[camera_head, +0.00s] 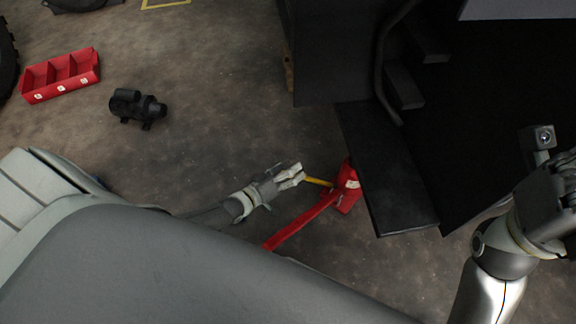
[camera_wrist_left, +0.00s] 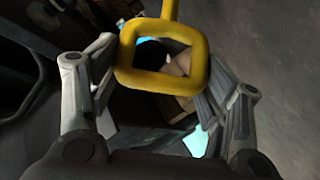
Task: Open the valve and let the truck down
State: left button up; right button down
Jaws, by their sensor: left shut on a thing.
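A red jack (camera_head: 347,186) stands on the floor against the edge of the dark truck (camera_head: 385,165). A red bar (camera_head: 300,223) runs from it toward the lower left. A thin yellow valve handle (camera_head: 318,182) sticks out of the jack to the left. My left gripper (camera_head: 299,177) is shut on the handle's end. In the left wrist view the handle's yellow loop (camera_wrist_left: 123,58) lies between the fingers (camera_wrist_left: 160,85). My right gripper (camera_head: 562,190) is at the right edge in front of the truck, partly cut off, with its fingers unclear.
A black pump-like device (camera_head: 137,107) and a red compartment tray (camera_head: 61,76) lie on the floor at the upper left. Dark steps (camera_head: 405,88) rise on the truck's side. My grey body fills the lower left.

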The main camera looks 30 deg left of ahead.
pick_arm(q)
jog(key=shift+a+f, duration=0.15)
jog(key=shift+a, duration=0.25)
jog(key=o, duration=0.7)
jog(key=shift+s+d, duration=0.1)
jog(key=shift+s, duration=0.25)
jog(key=v, duration=1.1)
jog(key=shift+s, duration=0.1)
